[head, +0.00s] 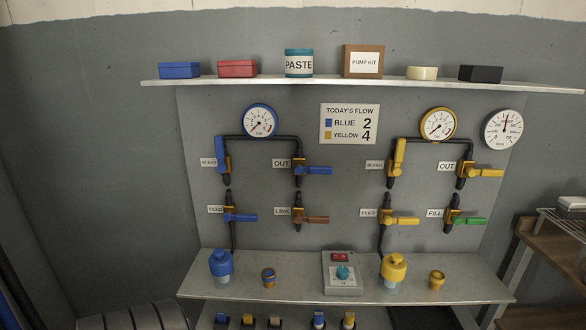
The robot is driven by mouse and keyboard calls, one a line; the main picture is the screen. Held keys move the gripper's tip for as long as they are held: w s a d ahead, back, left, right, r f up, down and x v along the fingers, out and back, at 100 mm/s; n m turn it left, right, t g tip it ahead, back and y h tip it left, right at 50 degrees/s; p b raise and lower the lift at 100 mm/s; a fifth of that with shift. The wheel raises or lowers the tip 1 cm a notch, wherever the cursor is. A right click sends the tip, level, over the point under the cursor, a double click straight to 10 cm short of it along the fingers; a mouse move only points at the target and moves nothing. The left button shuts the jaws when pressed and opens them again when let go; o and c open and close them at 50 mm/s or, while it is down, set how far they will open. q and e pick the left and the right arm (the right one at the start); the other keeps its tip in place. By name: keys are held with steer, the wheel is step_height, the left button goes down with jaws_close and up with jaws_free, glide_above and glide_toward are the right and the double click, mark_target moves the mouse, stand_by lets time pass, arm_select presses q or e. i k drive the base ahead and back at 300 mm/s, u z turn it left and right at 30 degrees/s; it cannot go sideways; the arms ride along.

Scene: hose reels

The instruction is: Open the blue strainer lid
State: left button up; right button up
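The blue strainer (221,266) stands upright at the left of the lower grey shelf. Its blue lid (220,261) sits on top of a pale, see-through bowl (224,282), and the lid looks closed. A matching strainer with a yellow lid (395,265) stands further right on the same shelf. Neither my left gripper nor my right gripper shows in the head view.
A grey control box (343,274) with a teal knob stands mid-shelf. Blue and yellow valve handles (240,217) (402,221) stick out from the panel above. Shelf space between cup and box is clear.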

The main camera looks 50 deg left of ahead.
mark_target(221, 262)
steer(key=u, duration=1)
steer(key=k, duration=0.1)
steer(key=u, duration=1.3)
steer(key=i, duration=0.3)
steer(key=z, duration=0.5)
